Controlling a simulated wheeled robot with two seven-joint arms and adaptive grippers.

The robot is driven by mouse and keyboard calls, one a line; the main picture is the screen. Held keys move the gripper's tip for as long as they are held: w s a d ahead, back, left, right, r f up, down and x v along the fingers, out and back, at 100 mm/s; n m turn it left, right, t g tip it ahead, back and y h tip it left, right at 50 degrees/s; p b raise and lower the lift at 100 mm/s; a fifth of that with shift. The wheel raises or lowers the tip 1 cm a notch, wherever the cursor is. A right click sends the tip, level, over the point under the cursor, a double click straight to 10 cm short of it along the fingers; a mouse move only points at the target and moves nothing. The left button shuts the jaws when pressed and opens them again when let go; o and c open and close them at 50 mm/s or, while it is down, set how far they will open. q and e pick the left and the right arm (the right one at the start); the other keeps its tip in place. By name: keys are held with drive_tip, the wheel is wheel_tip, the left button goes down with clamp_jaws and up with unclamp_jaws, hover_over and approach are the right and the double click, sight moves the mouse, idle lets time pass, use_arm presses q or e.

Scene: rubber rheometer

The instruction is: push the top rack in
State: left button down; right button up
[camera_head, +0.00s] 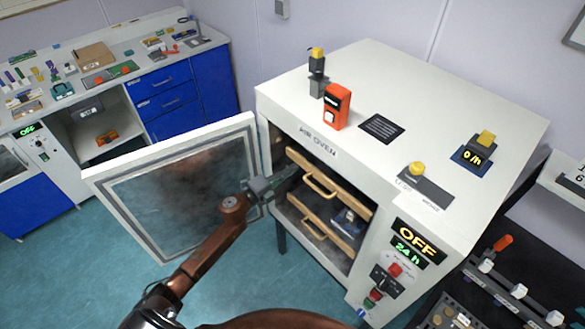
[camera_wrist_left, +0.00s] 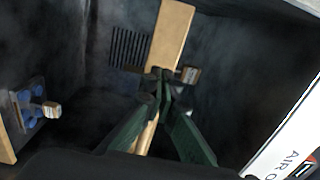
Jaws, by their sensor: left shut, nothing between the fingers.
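The top rack (camera_head: 340,197) has a wooden front with a handle and sits in the upper part of the open oven (camera_head: 440,170). It also shows in the left wrist view as a light wooden bar (camera_wrist_left: 172,35). My left gripper (camera_head: 292,175) reaches in past the open door to the left end of the top rack. In the left wrist view its dark green fingers (camera_wrist_left: 163,82) are shut and empty, with their tips over or against the wooden bar; I cannot tell whether they touch. They hide part of the rack. My right gripper is not in view.
The lower rack (camera_head: 328,228) sits below, with a dark item with blue parts (camera_head: 348,220) by it. The open oven door (camera_head: 180,185) stands to the left, beside my left arm. An orange device (camera_head: 336,106) and other items stand on the oven top.

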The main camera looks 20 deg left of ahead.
use_arm(q)
drive_tip(key=v, duration=1.2)
drive_tip(key=shift+s, duration=0.1)
drive_tip(key=s+a+f+n+g+y, duration=0.1)
drive_tip(key=a+f+n+y, duration=0.25)
drive_tip(key=f, duration=0.65)
drive_tip(key=s+a+f+n+g+y, duration=0.15)
drive_tip(key=a+f+n, duration=0.3)
drive_tip(key=f, duration=0.55)
drive_tip(key=s+a+f+n+g+y, duration=0.25)
drive_tip(key=s+f, duration=0.35)
drive_tip(key=f, duration=0.5)
drive_tip(key=s+a+f+n+g+y, duration=0.1)
drive_tip(key=s+f+n, duration=0.3)
drive_tip(key=f, duration=0.6)
drive_tip(key=s+d+f+n+g, duration=0.2)
drive_tip(key=s+d+f+g, duration=0.1)
drive_tip(key=s+f, duration=1)
drive_tip(key=s+d+f+n+g, duration=0.35)
drive_tip(key=s+f, duration=0.55)
drive_tip(key=s, duration=0.8)
drive_tip(key=s+d+f+g, duration=0.1)
drive_tip(key=s+d, duration=0.2)
drive_tip(key=s, duration=0.3)
drive_tip(key=s+d+f+n+g, duration=0.1)
drive_tip(key=s+d+f+g, duration=0.1)
drive_tip(key=s, duration=0.5)
drive_tip(key=shift+s+d+f+h, duration=0.25)
drive_tip(key=shift+d+h, duration=0.15)
drive_tip(key=shift+h, duration=0.05)
